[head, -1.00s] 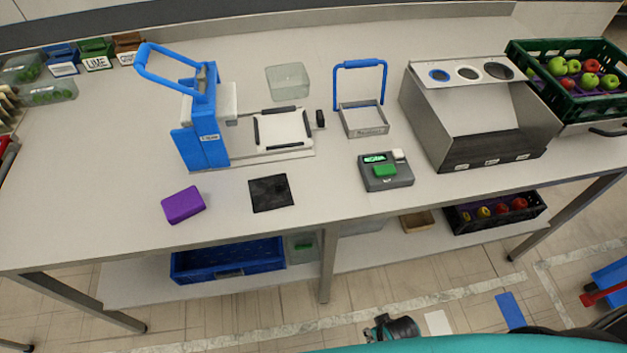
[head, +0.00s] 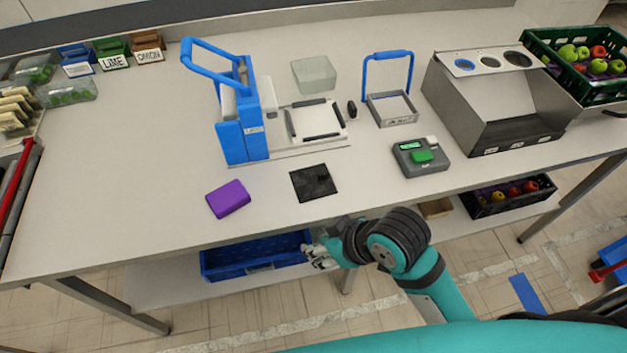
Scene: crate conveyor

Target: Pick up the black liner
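The black liner (head: 314,182) is a flat dark square lying on the table near its front edge, between a purple block and a grey scale. My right gripper (head: 318,254) is in front of the table edge, below the liner in the picture and apart from it. Its fingers look small and partly hidden by the wrist, so I cannot tell how far they are open. My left gripper is not in view.
The purple block (head: 229,199) lies left of the liner, the grey scale (head: 421,157) to its right. Behind stands a blue-handled press (head: 240,125). A blue crate (head: 222,262) sits on the lower shelf. The table around the liner is clear.

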